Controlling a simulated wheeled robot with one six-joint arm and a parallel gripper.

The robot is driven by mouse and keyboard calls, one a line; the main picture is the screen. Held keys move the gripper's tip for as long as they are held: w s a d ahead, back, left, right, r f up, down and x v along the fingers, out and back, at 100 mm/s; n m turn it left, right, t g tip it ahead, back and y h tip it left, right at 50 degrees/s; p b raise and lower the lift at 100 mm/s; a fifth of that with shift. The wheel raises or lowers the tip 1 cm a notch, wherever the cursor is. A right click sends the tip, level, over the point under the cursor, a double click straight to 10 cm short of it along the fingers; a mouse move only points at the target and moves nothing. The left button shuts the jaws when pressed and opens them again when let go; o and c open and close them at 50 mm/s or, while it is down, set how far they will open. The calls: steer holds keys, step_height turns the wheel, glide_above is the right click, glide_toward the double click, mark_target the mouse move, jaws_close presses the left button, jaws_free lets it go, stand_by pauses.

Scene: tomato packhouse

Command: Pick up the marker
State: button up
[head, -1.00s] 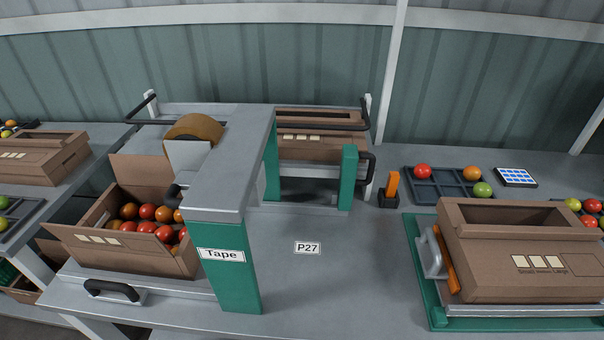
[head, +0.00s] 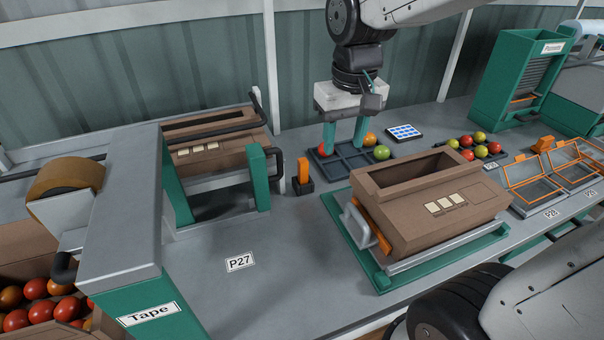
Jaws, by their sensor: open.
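An orange upright piece (head: 303,170) stands in a small black holder (head: 304,186) on the bench, right of the tape machine; it looks like the marker, but it is too small to be sure. My gripper (head: 345,146) points down with two green fingers spread apart and nothing seen between them. It is over the dark divided tray (head: 350,165), to the right of the orange piece and apart from it. I cannot tell how high the fingertips are above the tray.
A brown carton (head: 430,208) sits on a green-based stand in front of the tray. The tape machine (head: 95,250) stands at left. A blue-and-white panel (head: 404,132) and tomatoes (head: 475,145) lie right.

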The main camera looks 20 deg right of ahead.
glide_above(303, 160)
steer(key=shift+g, duration=0.3)
steer(key=f, duration=1.1)
steer(key=shift+s+a, duration=0.25)
steer(key=shift+s, duration=0.05)
steer(key=f, duration=0.8)
steer(key=shift+w+d, duration=0.25)
steer(key=shift+r, duration=0.1)
jaws_close()
